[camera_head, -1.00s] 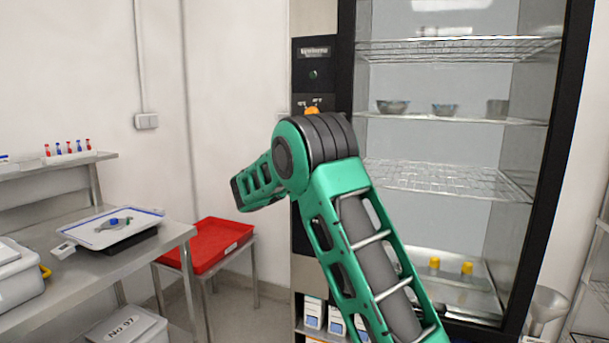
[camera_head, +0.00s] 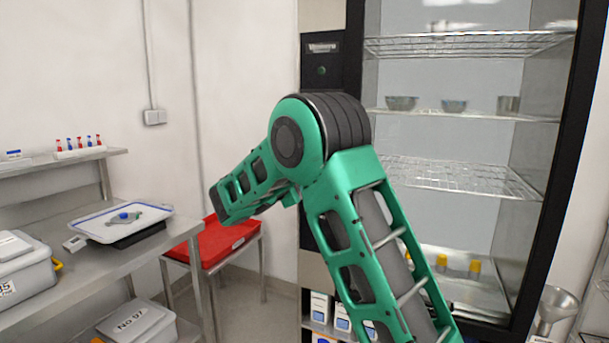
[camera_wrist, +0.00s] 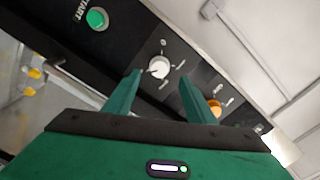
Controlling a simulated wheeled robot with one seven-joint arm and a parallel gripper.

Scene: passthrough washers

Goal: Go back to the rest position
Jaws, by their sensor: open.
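My gripper (camera_wrist: 158,98) shows in the wrist view with its two green fingers apart and nothing between them. It faces the black control panel (camera_wrist: 128,50) of the tall cabinet, and a white knob (camera_wrist: 159,67) appears beyond the gap between the fingers. A green START button (camera_wrist: 97,18) is at the upper left, and an orange knob (camera_wrist: 214,108) is partly behind the right finger. In the head view my green arm is bent in front of the cabinet, and the gripper itself is hidden there.
The cabinet (camera_head: 333,50) has wire shelves with bowls and yellow-capped items. To the left, a steel table (camera_head: 165,248) holds a tray (camera_head: 90,229) and a grey bin (camera_head: 25,275). A red tray (camera_head: 215,250) sits on a low stand behind my arm.

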